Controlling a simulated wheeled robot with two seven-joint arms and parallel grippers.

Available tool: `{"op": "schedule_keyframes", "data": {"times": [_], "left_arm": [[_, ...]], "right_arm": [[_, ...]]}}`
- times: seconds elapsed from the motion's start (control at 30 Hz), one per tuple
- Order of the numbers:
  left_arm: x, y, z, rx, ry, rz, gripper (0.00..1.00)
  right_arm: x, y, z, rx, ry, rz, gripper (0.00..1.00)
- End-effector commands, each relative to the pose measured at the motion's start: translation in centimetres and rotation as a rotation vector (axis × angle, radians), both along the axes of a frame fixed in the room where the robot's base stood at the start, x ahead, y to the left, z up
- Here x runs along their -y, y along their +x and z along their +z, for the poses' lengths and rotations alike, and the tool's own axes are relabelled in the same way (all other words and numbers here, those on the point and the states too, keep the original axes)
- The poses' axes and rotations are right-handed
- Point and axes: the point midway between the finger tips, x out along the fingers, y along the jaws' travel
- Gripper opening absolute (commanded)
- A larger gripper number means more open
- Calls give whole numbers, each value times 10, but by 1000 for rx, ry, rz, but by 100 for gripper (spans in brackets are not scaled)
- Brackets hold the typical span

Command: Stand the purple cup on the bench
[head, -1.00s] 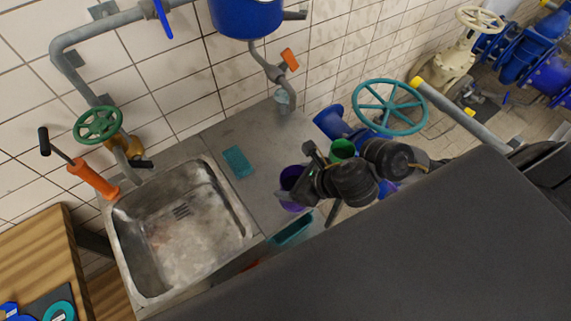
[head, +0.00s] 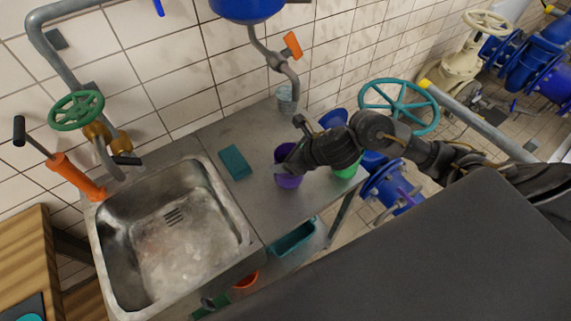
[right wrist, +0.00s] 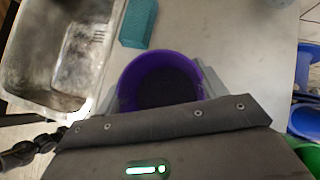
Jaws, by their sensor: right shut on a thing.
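The purple cup (head: 287,181) is upright at the bench (head: 255,200), between the sponge and the bench's right end. My right gripper (head: 292,160) is shut on it. In the right wrist view the cup (right wrist: 160,80) shows its open mouth and dark inside, with grey fingers at both sides. I cannot tell whether its base touches the bench top. A dark jointed part at the lower left of the right wrist view looks like my left arm; its gripper's jaws cannot be made out.
A teal sponge (head: 235,162) lies left of the cup, beside the sink (head: 170,230). A green cup (head: 347,171) is partly hidden behind my right arm. A glass (head: 286,98) stands near the wall under the drain pipe. A teal bin (head: 293,238) sits below the bench.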

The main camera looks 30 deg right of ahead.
Motion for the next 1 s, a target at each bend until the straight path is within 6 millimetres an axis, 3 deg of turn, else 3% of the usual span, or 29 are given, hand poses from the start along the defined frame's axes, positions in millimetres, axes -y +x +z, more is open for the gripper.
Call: {"op": "schedule_keyframes", "data": {"times": [0.37,0.8,0.83,1.0], "left_arm": [[0,0,-5,1,0,0,36],[-1,0,-10,1,1,1,36],[0,0,-9,1,1,1,36],[-1,0,-8,1,1,1,36]], "right_arm": [[1,4,-35,-3,1,-1,47],[2,5,-41,2,-1,0,47],[2,5,-40,2,-1,0,73],[2,5,-39,1,0,-1,92]]}}
